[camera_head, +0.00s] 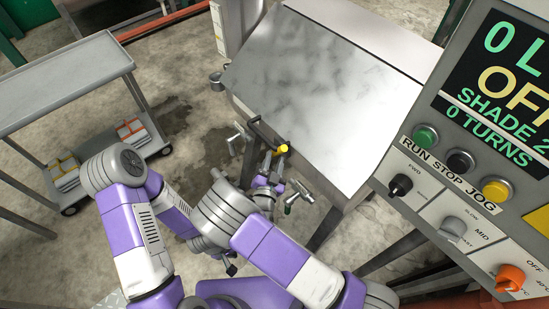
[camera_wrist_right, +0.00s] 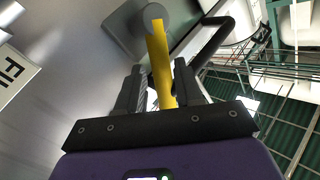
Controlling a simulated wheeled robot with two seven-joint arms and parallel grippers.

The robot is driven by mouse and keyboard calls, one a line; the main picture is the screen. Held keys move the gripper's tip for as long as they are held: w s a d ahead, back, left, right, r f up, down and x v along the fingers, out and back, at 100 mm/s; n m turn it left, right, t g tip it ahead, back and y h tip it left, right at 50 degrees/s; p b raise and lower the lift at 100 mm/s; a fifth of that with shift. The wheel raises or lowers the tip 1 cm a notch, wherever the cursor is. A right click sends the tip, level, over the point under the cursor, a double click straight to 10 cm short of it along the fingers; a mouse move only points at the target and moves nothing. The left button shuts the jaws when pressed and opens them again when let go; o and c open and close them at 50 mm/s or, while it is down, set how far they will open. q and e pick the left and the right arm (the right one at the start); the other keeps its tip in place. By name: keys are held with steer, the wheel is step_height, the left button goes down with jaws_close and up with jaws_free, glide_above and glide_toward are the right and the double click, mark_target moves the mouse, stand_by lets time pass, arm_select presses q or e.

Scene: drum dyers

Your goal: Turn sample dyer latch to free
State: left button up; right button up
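The sample dyer is a steel box with a broad slanted lid (camera_head: 310,70) in the middle of the head view. My right gripper (camera_head: 272,163) is at the lever. In the wrist view its two dark fingers (camera_wrist_right: 160,88) stand either side of the lever, with a gap at the left finger; contact on the right is unclear. My left gripper is mostly hidden by my arms; a dark tip (camera_head: 230,265) may belong to it.
A black bar handle (camera_head: 262,131) is close beside the lever. A metal valve (camera_head: 298,196) sits below right. A control panel (camera_head: 470,165) fills the right side. A grey cart (camera_head: 65,80) stands at left, with open concrete floor between.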

steer(key=shift+w+d, duration=0.2)
steer(key=shift+w, duration=0.5)
jaws_close()
